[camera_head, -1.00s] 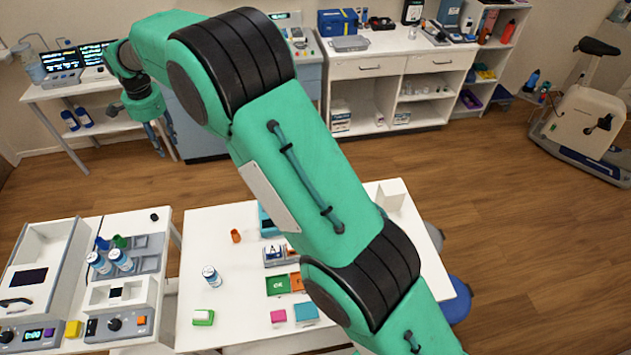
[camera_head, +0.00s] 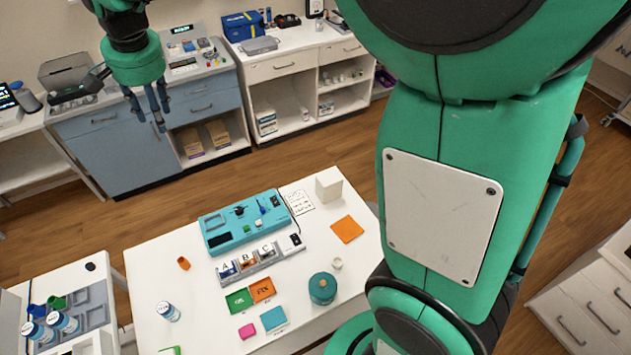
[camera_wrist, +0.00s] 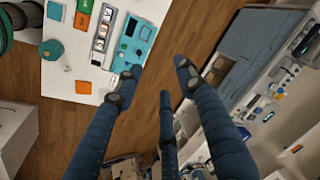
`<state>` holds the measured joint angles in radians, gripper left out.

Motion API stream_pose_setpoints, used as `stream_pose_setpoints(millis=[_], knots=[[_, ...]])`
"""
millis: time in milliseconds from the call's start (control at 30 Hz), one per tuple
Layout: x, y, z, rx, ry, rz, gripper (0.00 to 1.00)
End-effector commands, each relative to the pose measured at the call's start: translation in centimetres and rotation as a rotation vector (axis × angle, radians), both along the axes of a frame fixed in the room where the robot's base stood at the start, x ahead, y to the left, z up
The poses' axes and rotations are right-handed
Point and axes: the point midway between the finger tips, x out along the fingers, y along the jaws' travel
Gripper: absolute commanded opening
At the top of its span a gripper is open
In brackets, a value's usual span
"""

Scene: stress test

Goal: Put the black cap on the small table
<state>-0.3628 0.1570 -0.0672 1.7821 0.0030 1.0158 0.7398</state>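The black cap (camera_head: 90,266) is a small dark round piece. It lies on the white left table (camera_head: 72,250), near its far right corner, in the head view. A larger white table (camera_head: 150,255) stands to the right of it, with a gap between; I cannot tell which one the task calls small. My gripper (camera_head: 150,112) hangs high at the upper left of the head view, in front of the blue cabinet and well away from the cap. Its blue fingers are spread and empty. In the wrist view my gripper (camera_wrist: 155,82) shows open over bare floor; the cap is not visible there.
Labelled bottles (camera_head: 65,322) and a grey tray (camera_head: 90,300) are on the left table. The larger table holds a teal device (camera_head: 230,235), letter blocks, coloured squares, an orange cup (camera_head: 183,263) and a teal jar (camera_head: 322,288). My arm blocks the right side.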

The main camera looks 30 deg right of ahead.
Motion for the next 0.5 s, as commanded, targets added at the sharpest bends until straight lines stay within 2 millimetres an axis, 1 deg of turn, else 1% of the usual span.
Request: stream_pose_setpoints(millis=[33,233,500], knots=[[-1.1,-1.4,0.8,-0.001,-0.013,0.008,0.39],[-5.3,-6.2,2.6,-0.018,-0.053,0.055,0.39],[-11.6,-11.9,3.8,-0.048,-0.106,0.119,0.39]])
